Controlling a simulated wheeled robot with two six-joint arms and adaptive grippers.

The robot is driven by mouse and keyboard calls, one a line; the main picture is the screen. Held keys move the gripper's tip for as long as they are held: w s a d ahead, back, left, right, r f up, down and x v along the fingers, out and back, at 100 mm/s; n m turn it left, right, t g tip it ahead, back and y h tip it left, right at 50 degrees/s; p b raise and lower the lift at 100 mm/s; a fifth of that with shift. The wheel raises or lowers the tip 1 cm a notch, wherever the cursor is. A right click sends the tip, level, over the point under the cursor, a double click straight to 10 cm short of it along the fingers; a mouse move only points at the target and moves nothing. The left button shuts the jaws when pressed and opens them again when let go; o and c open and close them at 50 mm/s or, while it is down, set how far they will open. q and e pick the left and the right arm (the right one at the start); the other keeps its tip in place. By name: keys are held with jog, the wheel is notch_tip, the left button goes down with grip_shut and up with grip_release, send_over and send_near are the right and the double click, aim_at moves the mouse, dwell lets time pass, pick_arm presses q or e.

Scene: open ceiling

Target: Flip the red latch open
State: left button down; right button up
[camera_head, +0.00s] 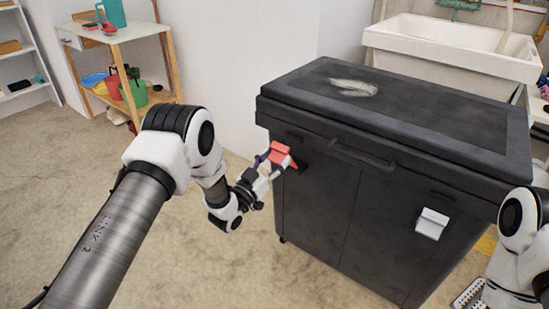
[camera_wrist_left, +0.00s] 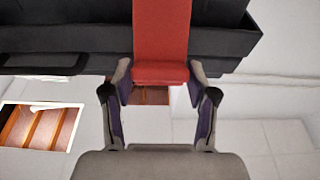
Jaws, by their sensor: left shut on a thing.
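The red latch (camera_head: 280,154) is on the front of the dark chest, near its left corner and just below the lid. My left gripper (camera_head: 266,161) is at the latch, and its fingers are shut on it. In the left wrist view the red latch (camera_wrist_left: 161,72) runs down from the top, with its lower end between the two fingertips of my left gripper (camera_wrist_left: 160,80). The dark chest (camera_head: 330,205) has its lid down. My right arm shows at the right edge of the head view, but its gripper is not seen.
A wooden shelf (camera_head: 125,42) stands at the back left, a white sink (camera_head: 452,44) behind the chest. The floor left of the chest is clear.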

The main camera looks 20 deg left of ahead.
pick_arm(q)
jog(key=shift+s+f, duration=0.1)
jog(key=shift+f, duration=0.3)
jog(key=c, duration=0.7)
grip_release()
jog(key=shift+c, duration=0.2)
jog(key=o, duration=0.3)
jog(key=shift+d+f, duration=0.1)
jog(key=shift+o, duration=0.2)
jog(key=shift+w, duration=0.25)
jog(key=shift+r, duration=0.2)
jog(key=v, duration=1.2)
jog(key=shift+s, duration=0.1)
